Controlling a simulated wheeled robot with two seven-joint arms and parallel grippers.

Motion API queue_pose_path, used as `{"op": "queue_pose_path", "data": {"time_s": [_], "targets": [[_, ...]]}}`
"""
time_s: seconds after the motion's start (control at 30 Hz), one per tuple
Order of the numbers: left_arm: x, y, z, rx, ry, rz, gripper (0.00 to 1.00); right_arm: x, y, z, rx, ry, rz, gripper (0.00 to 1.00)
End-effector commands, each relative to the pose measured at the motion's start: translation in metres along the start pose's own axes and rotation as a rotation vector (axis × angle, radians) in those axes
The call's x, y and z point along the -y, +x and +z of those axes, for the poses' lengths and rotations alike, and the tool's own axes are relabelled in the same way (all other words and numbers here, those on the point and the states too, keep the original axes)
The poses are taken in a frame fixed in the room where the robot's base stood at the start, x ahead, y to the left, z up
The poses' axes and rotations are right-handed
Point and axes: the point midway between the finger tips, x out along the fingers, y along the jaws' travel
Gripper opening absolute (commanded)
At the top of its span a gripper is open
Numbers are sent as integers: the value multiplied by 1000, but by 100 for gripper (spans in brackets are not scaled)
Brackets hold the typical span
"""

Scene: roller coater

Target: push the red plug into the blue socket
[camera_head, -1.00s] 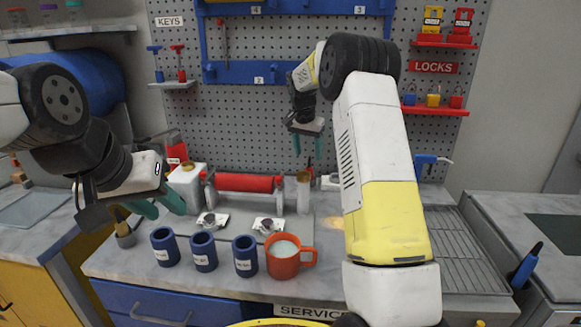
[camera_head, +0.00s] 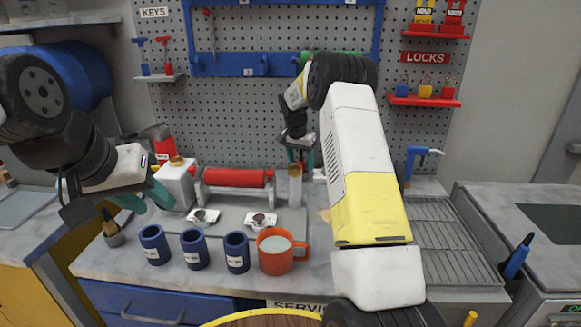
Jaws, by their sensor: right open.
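I cannot make out a red plug or a blue socket with certainty. A tiny red bit shows between the fingers of my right gripper (camera_head: 300,160), too small to identify. That gripper points down with its fingers apart, just above or behind a clear cylinder (camera_head: 295,187) at the back of the bench; the exact depth is unclear. My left gripper (camera_head: 149,199) is open and empty, with teal fingers, in front of a white canister (camera_head: 175,187). My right arm hides part of the bench and back panel.
A red roller (camera_head: 234,178) lies in a holder at the back. A wire rack (camera_head: 450,245) lies empty at right.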

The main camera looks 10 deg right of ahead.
Motion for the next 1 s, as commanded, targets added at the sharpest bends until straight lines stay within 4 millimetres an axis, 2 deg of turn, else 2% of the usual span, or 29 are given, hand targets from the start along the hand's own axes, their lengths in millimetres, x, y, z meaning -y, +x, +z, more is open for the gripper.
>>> {"op": "queue_pose_path", "data": {"time_s": [0.1, 0.4, 0.77, 1.0], "targets": [[0, 0, 0, 0, 0, 0, 36, 0, -1, 0, -1, 0, 0, 58], [0, 0, 0, 0, 0, 0, 36, 0, -1, 0, -1, 0, 0, 0], [0, 0, 0, 0, 0, 0, 36, 0, -4, -1, -2, 0, -1, 0], [0, 0, 0, 0, 0, 0, 36, 1, -26, -8, -5, -1, -2, 0]]}}
